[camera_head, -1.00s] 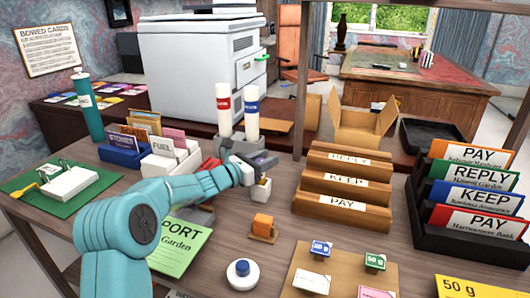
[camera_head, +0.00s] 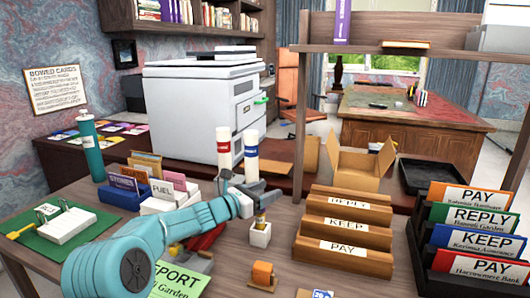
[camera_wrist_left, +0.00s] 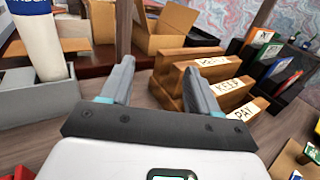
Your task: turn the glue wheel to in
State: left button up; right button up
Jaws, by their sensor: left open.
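I cannot tell for sure which thing is the glue wheel. Two white tubes, one with a red band (camera_head: 223,147) and one with a blue band (camera_head: 251,156), stand upright at mid-desk, their grey holder partly hidden behind my arm. The blue-lettered tube also shows in the left wrist view (camera_wrist_left: 37,45). My left gripper (camera_head: 258,190) is open just in front of this holder, above and behind a small white pot (camera_head: 260,233). In the left wrist view its two fingers (camera_wrist_left: 160,85) are apart with nothing between them. My right gripper is out of view.
A stepped wooden rack (camera_head: 345,232) stands right of the pot. An open cardboard box (camera_head: 360,163) is behind it. A black card stand (camera_head: 425,255) is at far right. An orange block (camera_head: 262,273) sits in front. Card holders (camera_head: 165,203) stand at left.

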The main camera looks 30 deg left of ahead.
pick_arm(q)
notch_tip(320, 180, up, 16)
jog(key=p, duration=0.5)
jog(key=shift+f, duration=0.15)
